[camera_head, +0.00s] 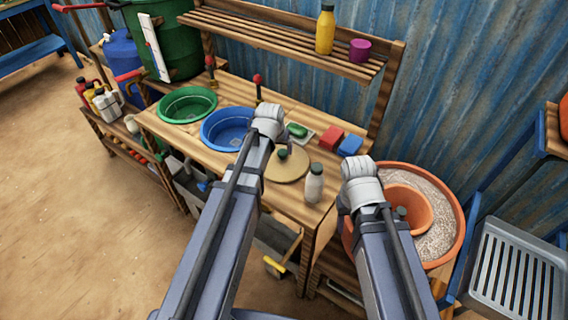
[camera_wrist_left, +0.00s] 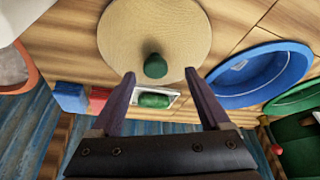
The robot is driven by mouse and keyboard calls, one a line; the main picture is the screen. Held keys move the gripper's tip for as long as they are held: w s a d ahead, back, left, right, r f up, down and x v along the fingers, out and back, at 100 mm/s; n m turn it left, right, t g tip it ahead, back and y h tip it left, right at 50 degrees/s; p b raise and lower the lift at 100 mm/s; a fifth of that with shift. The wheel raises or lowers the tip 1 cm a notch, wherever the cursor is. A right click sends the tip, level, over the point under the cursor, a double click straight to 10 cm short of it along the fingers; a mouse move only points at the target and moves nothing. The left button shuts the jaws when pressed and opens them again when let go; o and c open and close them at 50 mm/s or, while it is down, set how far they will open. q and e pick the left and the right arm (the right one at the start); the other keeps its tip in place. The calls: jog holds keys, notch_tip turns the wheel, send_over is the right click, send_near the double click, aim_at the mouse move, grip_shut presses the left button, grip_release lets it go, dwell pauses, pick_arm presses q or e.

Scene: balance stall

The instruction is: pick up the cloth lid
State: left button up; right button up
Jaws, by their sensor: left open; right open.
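The cloth lid (camera_head: 287,172), a round beige disc with a dark green knob (camera_head: 283,154), lies flat on the wooden bench. It fills the top of the left wrist view (camera_wrist_left: 150,25), with its knob (camera_wrist_left: 155,66) just beyond and between my fingertips. My left gripper (camera_wrist_left: 160,76) is open and empty above the lid's knob side. In the head view its wrist (camera_head: 268,122) hides part of the lid's surroundings. My right gripper (camera_head: 345,208) is open, left of the orange tub; its fingers are mostly hidden by its wrist.
A blue basin (camera_head: 228,128) and a green basin (camera_head: 187,104) sit left of the lid. Green soap on a dish (camera_head: 298,131), a red block (camera_head: 329,138) and a blue block (camera_head: 350,145) lie behind. An orange tub (camera_head: 455,243) stands right.

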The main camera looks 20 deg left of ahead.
aim_at(282, 152)
pick_arm(q)
jog(key=shift+w+d+b+x, duration=0.15)
jog(key=shift+b+x, duration=1)
jog(key=shift+x, duration=0.3)
jog(key=shift+w+d+b+x, duration=0.1)
jog(key=shift+d+b+x, duration=0.1)
jog(key=shift+b+x, duration=1.1)
jog(key=shift+w+r, duration=0.1)
jog(key=shift+p, duration=0.3)
grip_shut()
